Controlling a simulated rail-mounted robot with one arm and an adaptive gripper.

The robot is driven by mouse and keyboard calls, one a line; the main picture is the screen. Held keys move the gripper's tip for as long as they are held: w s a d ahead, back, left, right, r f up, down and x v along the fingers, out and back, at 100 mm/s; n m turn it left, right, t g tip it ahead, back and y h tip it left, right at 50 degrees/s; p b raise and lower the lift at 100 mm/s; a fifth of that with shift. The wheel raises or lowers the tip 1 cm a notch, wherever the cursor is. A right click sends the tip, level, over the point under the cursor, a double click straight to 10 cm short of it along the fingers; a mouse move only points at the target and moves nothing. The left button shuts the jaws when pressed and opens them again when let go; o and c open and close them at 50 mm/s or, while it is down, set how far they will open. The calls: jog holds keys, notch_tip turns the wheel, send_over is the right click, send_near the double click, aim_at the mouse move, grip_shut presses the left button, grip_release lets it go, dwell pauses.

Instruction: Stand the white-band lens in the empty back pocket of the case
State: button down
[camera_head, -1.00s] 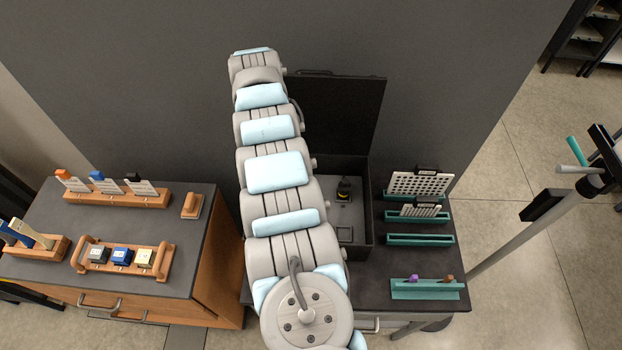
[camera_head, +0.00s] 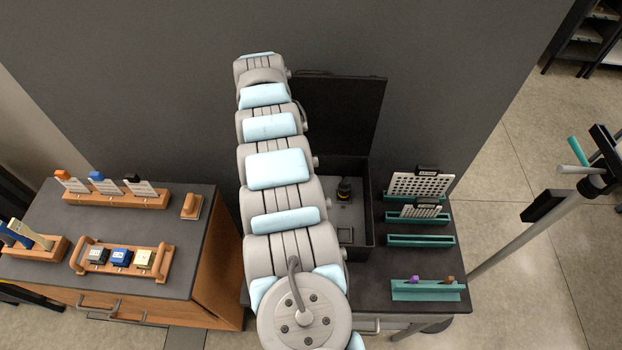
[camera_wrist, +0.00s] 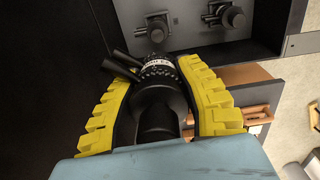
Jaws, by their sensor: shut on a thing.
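The white-band lens (camera_wrist: 157,85) is black with a pale marked band. It is between the yellow-padded fingers of my gripper (camera_wrist: 156,72), which is shut on it. In the head view the gripper and this lens are hidden behind my arm. The open black case (camera_head: 355,232) stands on the right-hand bench with its lid (camera_head: 337,115) raised at the back. A black lens with a thin yellow mark (camera_head: 344,189) stands inside it. My arm covers the case's left part, so the back pocket cannot be made out. The wrist view shows two dark fittings (camera_wrist: 226,18) on a grey surface beyond the lens.
Teal racks (camera_head: 420,240), some holding perforated plates, stand right of the case. A bench at left (camera_head: 190,270) carries wooden holders and a tray (camera_head: 125,262) of small blocks. A dark wall rises behind both benches.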

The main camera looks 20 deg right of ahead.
jog(key=shift+s+f, duration=0.15)
jog(key=shift+f, duration=0.05)
jog(key=shift+d, duration=0.1)
jog(key=shift+d+f+n, duration=0.15)
jog(key=shift+f+n, duration=0.15)
jog(key=shift+d+f, duration=0.1)
jog(key=shift+s+d+f+n+b, duration=0.15)
jog(key=shift+d+f+n+b, duration=0.35)
jog(key=shift+f, duration=0.4)
jog(key=shift+d, duration=0.15)
jog(key=shift+s+d+f+n, duration=0.2)
jog(key=shift+s+f+n, duration=0.05)
jog(key=shift+f+n, duration=0.15)
jog(key=shift+w+d+f, duration=0.1)
jog(key=shift+d+f, duration=0.1)
jog(key=shift+d, duration=0.05)
jog(key=shift+d+f+n, duration=0.15)
jog(key=shift+f+n, duration=0.15)
dwell(0.5)
